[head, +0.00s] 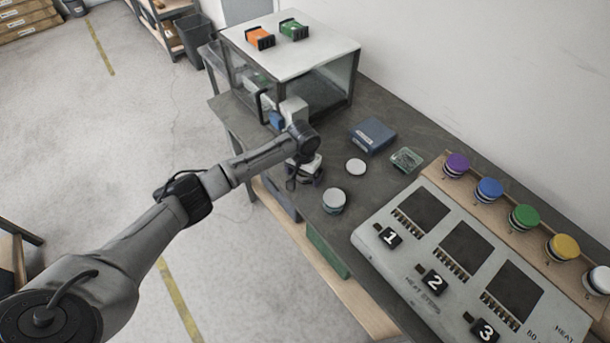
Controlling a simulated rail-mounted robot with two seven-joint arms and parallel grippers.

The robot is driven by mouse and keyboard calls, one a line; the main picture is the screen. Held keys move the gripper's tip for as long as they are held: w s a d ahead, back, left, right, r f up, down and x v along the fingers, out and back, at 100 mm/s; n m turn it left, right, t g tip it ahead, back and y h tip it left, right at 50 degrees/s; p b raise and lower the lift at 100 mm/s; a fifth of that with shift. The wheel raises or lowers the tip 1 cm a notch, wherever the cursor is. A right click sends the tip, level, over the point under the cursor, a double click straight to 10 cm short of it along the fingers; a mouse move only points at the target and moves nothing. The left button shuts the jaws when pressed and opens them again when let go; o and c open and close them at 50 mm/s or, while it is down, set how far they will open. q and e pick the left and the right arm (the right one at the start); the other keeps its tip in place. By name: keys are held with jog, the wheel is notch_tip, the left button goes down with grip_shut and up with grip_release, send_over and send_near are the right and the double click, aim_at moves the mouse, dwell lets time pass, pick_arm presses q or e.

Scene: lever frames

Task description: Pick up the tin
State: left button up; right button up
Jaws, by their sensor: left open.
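A small round tin (334,201) with a pale top stands on the dark workbench (400,135), near its front edge and left of the grey panel. My left arm reaches in from the left. My left gripper (304,180) points down over the bench edge, a little left of and behind the tin. It is open and apart from the tin. Its fingertips are small and partly hidden, and I cannot tell what lies directly beneath them. My right gripper is not in view.
A flat white disc (356,166), a blue box (372,136) and a small clear case (407,160) lie behind the tin. A grey numbered panel (376,251) and a row of coloured knobs (489,188) fill the right. A glass-sided cabinet (340,85) stands at the back.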

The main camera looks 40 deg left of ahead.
pick_arm(q)
jog(key=shift+c, duration=0.5)
jog(key=shift+r, duration=0.1)
jog(key=c, duration=1)
jog(key=shift+o, duration=0.2)
